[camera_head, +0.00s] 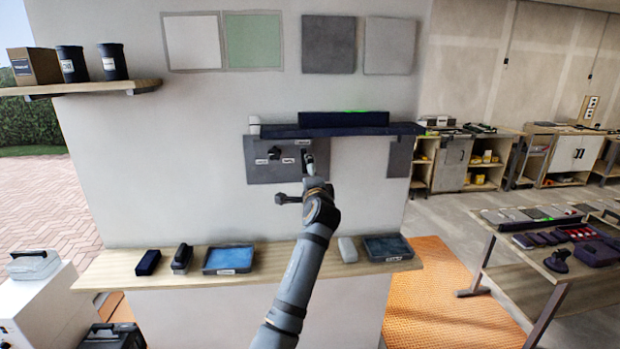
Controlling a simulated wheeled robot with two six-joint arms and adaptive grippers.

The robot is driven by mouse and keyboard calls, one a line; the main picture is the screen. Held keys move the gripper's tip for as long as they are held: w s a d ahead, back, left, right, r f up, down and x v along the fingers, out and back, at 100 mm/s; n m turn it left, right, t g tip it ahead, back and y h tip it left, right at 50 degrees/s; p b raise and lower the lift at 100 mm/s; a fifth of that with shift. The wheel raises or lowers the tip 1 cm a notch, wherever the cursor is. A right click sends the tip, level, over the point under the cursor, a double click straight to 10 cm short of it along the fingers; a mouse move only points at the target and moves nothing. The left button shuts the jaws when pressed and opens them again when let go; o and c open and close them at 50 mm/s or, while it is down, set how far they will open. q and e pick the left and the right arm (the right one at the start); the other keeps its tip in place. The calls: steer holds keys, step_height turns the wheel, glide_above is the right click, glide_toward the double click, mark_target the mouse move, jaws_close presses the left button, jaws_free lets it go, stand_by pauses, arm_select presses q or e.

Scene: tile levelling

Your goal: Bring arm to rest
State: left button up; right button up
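One arm of mine rises from the bottom edge, just left of the middle; I take it as my left. Its gripper (309,167) is at the grey wall panel (257,172), in front of the panel's right part. The fingers are small and dark here, so I cannot tell whether they are open or shut, or whether they touch the panel. A dark knob (274,153) with small labels sits on the panel to their left. A dark bar-like piece (288,198) sticks out left of my wrist; I cannot tell what it belongs to. My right gripper is not in view.
A dark shelf (400,128) with a long dark level showing green light (343,119) juts out above the gripper. The wooden ledge (130,274) below holds blue trays (228,259), a dark block (148,262) and hand tools. Four sample tiles hang above. A workbench stands right.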

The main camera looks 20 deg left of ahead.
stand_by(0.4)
arm_select(q)
step_height(320, 180, down, 29)
steer(key=s+d+g+h, duration=0.1)
steer(key=d+g+h, duration=0.2)
steer(key=h, duration=0.1)
steer(key=s+d+f+n+g+h+b, duration=0.1)
steer(key=s+f, duration=0.4)
steer(key=f, duration=0.4)
steer(key=s+f+n+g+h, duration=0.1)
steer(key=s+f+g, duration=0.1)
steer(key=s+f, duration=0.5)
steer(key=s+d+f+n+g+h+b, duration=0.1)
steer(key=s+f, duration=0.2)
steer(key=f, duration=0.8)
steer(key=s+f+n+g+h, duration=0.1)
steer(key=s+f+n+g, duration=0.1)
steer(key=s+f, duration=0.8)
steer(key=s+f+n+g, duration=0.1)
steer(key=s+f+g, duration=0.1)
steer(key=s+f, duration=0.85)
steer(key=s+f+n+g, duration=0.1)
steer(key=s+f+n, duration=0.1)
steer(key=s, duration=1.1)
steer(key=s+f+n+g+b, duration=0.1)
steer(key=s+f+n+g, duration=0.1)
steer(key=s, duration=1.2)
steer(key=shift+a+f+n+h, duration=0.3)
steer(key=shift+f+h, duration=0.1)
steer(key=shift+f, duration=0.15)
